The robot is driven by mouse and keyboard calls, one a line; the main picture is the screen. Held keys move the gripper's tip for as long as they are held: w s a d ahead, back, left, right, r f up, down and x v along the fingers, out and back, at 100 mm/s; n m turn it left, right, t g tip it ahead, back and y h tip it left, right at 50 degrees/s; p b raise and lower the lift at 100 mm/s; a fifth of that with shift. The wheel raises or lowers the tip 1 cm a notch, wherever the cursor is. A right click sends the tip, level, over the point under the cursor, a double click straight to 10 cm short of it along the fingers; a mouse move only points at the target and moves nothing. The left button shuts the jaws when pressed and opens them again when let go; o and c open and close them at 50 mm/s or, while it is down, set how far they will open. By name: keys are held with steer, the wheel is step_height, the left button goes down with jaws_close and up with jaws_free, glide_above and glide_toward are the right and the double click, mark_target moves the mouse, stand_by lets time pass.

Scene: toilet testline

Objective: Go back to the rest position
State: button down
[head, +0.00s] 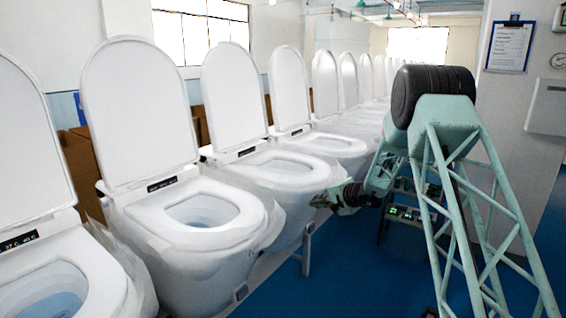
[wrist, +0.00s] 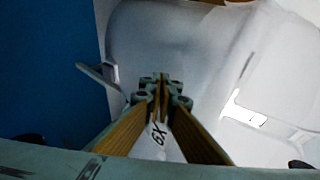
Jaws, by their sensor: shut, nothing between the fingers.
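My gripper (head: 326,200) is at the end of my pale green arm, right of the middle in the head view. It is shut and empty. It points left, close to the front of a white toilet (head: 290,170) with a raised lid. I cannot tell whether it touches the toilet. In the wrist view the fingertips of my gripper (wrist: 160,88) are together in front of a white toilet surface (wrist: 190,45).
A row of white toilets with raised lids runs into the distance, the nearest at left (head: 65,280). The blue floor (head: 345,270) is open to their right. A clipboard (head: 509,47) hangs on a grey column at right. A pale bracket (wrist: 100,75) stands beside the toilet.

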steer(key=s+a+r+n+g+y, duration=0.15)
steer(key=s+a+r, duration=0.25)
steer(key=s+r, duration=0.75)
steer(key=s+a+r+n+g, duration=0.2)
steer(key=s+a+r+n, duration=0.15)
steer(key=s+r, duration=0.8)
steer(key=s+a+r+n+g, duration=0.1)
steer(key=s+r, duration=0.4)
steer(key=s, duration=0.8)
steer(key=s+d+r+n+g+h, duration=0.1)
steer(key=s+d+r+h, duration=0.1)
steer(key=s, duration=1.1)
steer(key=s+d+r+n+g+h, duration=0.1)
steer(key=s+d+h, duration=0.1)
steer(key=s, duration=1)
steer(key=s+d+f+h, duration=0.1)
steer(key=s+d, duration=0.2)
steer(key=s, duration=0.4)
steer(key=s+d+f+h, duration=0.1)
steer(key=s+d, duration=0.3)
steer(key=s, duration=0.4)
steer(key=s+d+f+n+h, duration=0.1)
steer(key=s+d+h, duration=0.1)
steer(key=s+d, duration=0.2)
steer(key=shift+s+d+t+p, duration=0.25)
steer(key=shift+s+t+p, duration=0.1)
steer(key=shift+s, duration=1.4)
steer(key=shift+w, duration=0.1)
